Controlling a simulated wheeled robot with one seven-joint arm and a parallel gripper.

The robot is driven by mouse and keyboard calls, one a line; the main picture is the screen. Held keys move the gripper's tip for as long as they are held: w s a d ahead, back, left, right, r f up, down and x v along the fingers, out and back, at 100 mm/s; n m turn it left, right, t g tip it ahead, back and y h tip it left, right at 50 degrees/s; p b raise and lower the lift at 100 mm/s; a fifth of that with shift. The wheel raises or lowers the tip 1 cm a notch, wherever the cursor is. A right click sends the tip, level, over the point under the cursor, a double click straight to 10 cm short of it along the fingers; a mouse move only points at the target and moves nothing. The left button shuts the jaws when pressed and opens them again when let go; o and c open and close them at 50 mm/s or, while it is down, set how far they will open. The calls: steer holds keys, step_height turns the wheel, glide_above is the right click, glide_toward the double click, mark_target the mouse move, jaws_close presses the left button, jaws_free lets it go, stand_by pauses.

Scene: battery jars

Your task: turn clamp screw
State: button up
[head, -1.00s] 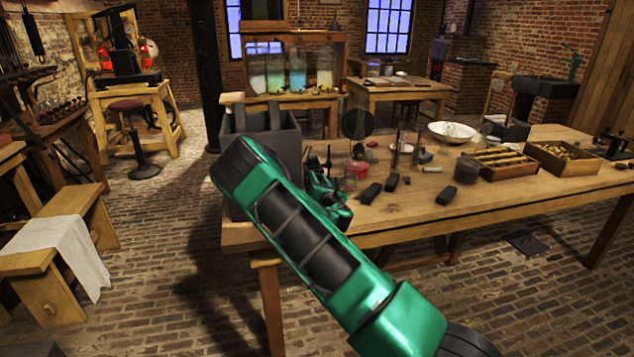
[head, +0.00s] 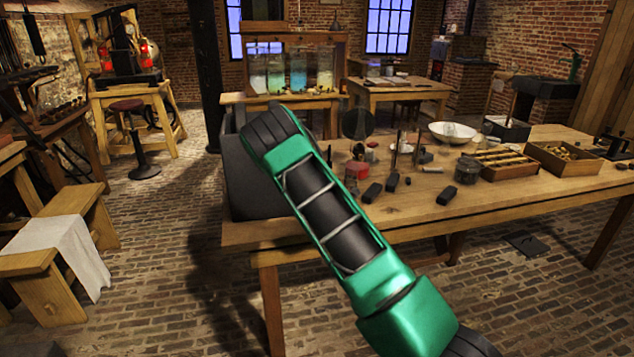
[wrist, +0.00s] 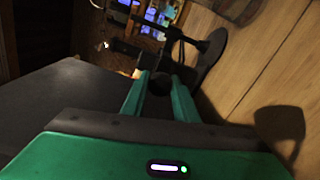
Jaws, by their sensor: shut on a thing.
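In the wrist view my gripper (wrist: 159,80) has its two green fingers closed on a small dark round knob (wrist: 160,86), which looks like the clamp screw. The fingers hide its sides. Just beyond it a dark metal stand (wrist: 209,55) with a rod and a flat rounded base is on the wooden table (wrist: 255,75). How the knob joins the stand is too dark to tell. In the head view my green arm hides the gripper, the knob and the stand.
A large dark box (head: 240,185) is at the table's left end; a dark surface (wrist: 60,105) fills the wrist view's left. Right of my arm are dark blocks (head: 372,192), a red jar (head: 357,171), a white bowl (head: 452,132) and wooden trays (head: 565,158).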

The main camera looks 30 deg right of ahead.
steer(key=m, duration=0.4)
steer(key=shift+s+d+f, duration=0.15)
steer(key=m, duration=0.3)
steer(key=shift+f+m, duration=0.1)
steer(key=shift+m, duration=0.2)
steer(key=m, duration=0.4)
steer(key=shift+m, duration=0.4)
steer(key=shift+a+f+m, duration=0.1)
steer(key=shift+a+m, duration=0.1)
steer(key=shift+m, duration=0.6)
steer(key=shift+a, duration=0.1)
steer(key=o, duration=1)
steer(key=shift+o, duration=0.3)
